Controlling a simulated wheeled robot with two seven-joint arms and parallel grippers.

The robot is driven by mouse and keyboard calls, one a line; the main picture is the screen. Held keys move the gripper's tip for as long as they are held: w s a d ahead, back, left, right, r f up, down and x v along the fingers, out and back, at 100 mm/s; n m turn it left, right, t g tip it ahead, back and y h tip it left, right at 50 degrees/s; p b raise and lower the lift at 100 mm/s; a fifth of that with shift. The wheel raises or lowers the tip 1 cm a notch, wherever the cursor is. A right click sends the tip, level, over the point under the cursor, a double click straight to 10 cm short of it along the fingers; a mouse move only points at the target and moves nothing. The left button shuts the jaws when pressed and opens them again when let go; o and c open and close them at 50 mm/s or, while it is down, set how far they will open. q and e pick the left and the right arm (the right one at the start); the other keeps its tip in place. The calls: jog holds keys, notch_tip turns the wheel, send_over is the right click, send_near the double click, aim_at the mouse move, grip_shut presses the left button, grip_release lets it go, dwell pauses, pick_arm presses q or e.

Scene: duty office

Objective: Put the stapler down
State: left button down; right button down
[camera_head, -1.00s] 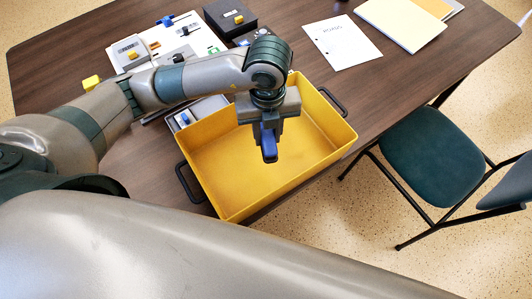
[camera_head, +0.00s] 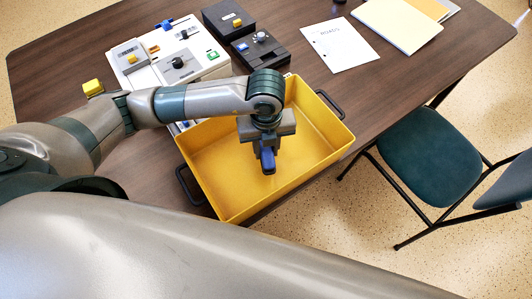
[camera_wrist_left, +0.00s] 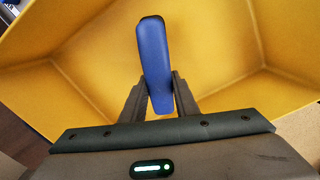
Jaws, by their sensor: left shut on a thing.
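The blue stapler (camera_head: 268,161) is held by my left gripper (camera_head: 266,150) over the yellow bin (camera_head: 215,170). In the left wrist view the stapler (camera_wrist_left: 154,60) sticks out long between the two fingers of the gripper (camera_wrist_left: 157,92), which are shut on it. The bin's yellow walls (camera_wrist_left: 225,40) surround it in that view. The stapler hangs within the outline of the bin; how far it is above the floor of the bin I cannot tell. My right gripper is not in view.
The bin stands at the table's (camera_head: 380,90) near edge, with black handles (camera_head: 190,185). White and black control boxes (camera_head: 262,48), a paper sheet (camera_head: 341,45) and folders (camera_head: 400,25) lie behind it. A green chair (camera_head: 430,150) stands at the right. The bin's floor looks empty.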

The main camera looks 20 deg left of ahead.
pick_arm(q)
notch_tip(320, 180, down, 2)
jog(key=shift+f+p, duration=0.25)
jog(key=shift+p, duration=0.1)
jog(key=shift+f, duration=0.55)
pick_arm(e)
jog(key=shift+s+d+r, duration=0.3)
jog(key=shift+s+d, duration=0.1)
pick_arm(q)
jog(key=shift+f, duration=0.15)
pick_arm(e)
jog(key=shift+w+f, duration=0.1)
pick_arm(q)
jog(key=c, duration=1.4)
grip_release()
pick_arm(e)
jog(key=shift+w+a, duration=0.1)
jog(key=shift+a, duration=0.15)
pick_arm(q)
jog(key=shift+r, duration=0.25)
